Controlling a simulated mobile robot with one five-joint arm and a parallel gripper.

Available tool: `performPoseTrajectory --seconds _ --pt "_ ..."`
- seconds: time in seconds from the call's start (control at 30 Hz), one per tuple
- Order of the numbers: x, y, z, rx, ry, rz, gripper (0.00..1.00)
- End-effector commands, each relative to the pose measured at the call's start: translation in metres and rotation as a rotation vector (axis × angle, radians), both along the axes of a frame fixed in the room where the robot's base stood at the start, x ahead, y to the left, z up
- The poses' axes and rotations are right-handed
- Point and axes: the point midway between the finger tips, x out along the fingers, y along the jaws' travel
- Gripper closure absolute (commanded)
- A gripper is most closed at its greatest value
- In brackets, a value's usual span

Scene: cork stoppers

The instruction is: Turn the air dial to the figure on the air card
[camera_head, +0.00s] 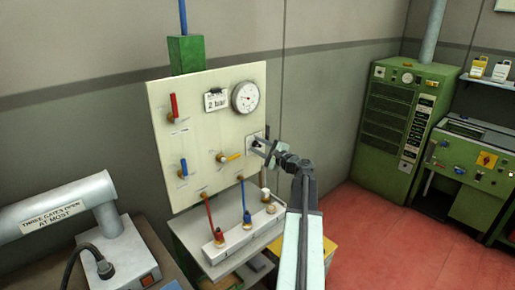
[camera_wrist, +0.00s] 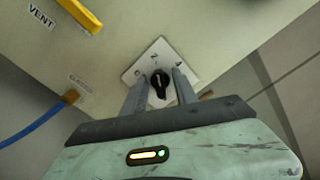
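The air dial (camera_wrist: 160,82) is a black knob on a white square plate (camera_wrist: 160,54) on the cream panel. In the wrist view its white mark points roughly upward, near a figure that looks like 2. The other figures are small, one at the right looking like 4. My gripper (camera_wrist: 161,76) is open, with one finger on each side of the knob and gaps showing between. In the head view my gripper (camera_head: 262,147) is at the plate and partly hides the dial. The air card (camera_head: 216,100) hangs left of the gauge and seems to read 2 bar.
A round gauge (camera_head: 245,96) sits above the dial. Red, blue and yellow (camera_head: 231,157) levers are on the panel's left and middle. Below is a grey block (camera_head: 240,234) with coloured hose fittings. Green cabinets (camera_head: 405,125) stand at the right, with open red floor before them.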

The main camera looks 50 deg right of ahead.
Motion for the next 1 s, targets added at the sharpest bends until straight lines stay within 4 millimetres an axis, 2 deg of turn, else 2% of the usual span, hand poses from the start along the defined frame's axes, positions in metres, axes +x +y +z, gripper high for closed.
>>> performPoseTrajectory --seconds 0.17,0.27,0.63,0.9,1.0 --pt "-0.002 0.0 -0.001 -0.001 0.001 0.0 0.65" --pt "-0.011 0.002 -0.001 -0.001 0.001 0.0 0.65" --pt "-0.075 0.006 0.0 0.0 0.0 -0.002 0.65" --pt "-0.078 0.006 0.0 0.0 0.0 0.0 0.65" --pt "-0.08 0.008 0.001 0.059 -0.003 0.001 0.65"
